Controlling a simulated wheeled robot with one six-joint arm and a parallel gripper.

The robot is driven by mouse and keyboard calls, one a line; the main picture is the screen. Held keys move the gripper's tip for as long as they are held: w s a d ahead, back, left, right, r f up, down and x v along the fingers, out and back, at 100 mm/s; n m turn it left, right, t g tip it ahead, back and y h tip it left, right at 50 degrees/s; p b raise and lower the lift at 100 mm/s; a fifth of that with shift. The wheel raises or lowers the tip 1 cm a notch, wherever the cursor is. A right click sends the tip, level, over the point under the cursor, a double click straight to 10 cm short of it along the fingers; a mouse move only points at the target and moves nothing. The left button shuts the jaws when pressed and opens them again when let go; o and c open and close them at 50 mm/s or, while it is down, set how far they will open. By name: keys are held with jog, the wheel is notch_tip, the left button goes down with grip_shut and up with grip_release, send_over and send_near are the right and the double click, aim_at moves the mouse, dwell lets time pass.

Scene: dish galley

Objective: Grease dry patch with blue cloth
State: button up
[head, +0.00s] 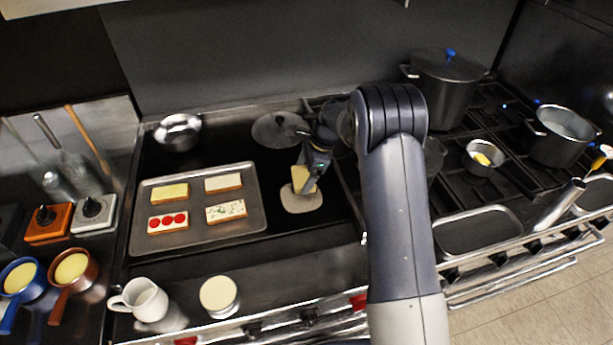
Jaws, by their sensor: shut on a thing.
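My gripper (312,178) points down over the dark griddle (278,222) and is shut on a pale yellow block-like thing (300,176). The arm and fingers hide part of it, and I cannot tell what it is made of. Beneath it is a pale, rounded dry patch (301,203) on the griddle. The yellow thing overlaps the patch's upper edge in the picture; I cannot tell whether it touches. I see no blue cloth in this view.
A tray (250,215) with several topped bread slices lies left of the patch. A metal bowl (178,131) and a round lid (272,130) are behind. A white mug (146,299) and a cream-filled cup (218,295) stand in front. Pots stand on the burners at right.

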aim_at(299, 186)
jog(key=shift+s+a, duration=0.1)
jog(key=shift+a, duration=0.85)
jog(key=shift+s+d+r, duration=0.1)
jog(key=shift+s+d, duration=0.1)
jog(key=shift+s, duration=0.7)
jog(key=shift+s+d, duration=0.2)
jog(key=shift+s, duration=0.7)
jog(key=shift+s+d+b, duration=0.25)
jog(key=shift+s, duration=1)
jog(key=shift+s+d+b, duration=0.25)
jog(key=shift+s+b, duration=0.05)
jog(key=shift+s, duration=0.9)
jog(key=shift+s+d+b, duration=0.25)
jog(key=shift+s, duration=1)
jog(key=shift+s+a, duration=0.2)
jog(key=shift+a, duration=0.7)
jog(key=shift+w+a+p, duration=0.25)
jog(key=shift+w+p, duration=0.25)
jog(key=shift+w, duration=0.65)
jog(key=shift+w+a+p, duration=0.25)
jog(key=shift+w+p, duration=0.2)
jog(key=shift+w, duration=0.65)
jog(key=shift+w+a+p, duration=0.2)
jog(key=shift+w, duration=0.9)
jog(key=shift+w+a+p, duration=0.25)
jog(key=shift+w, duration=0.85)
jog(key=shift+w+a+p, duration=0.2)
jog(key=shift+w, duration=0.9)
jog(key=shift+f, duration=0.2)
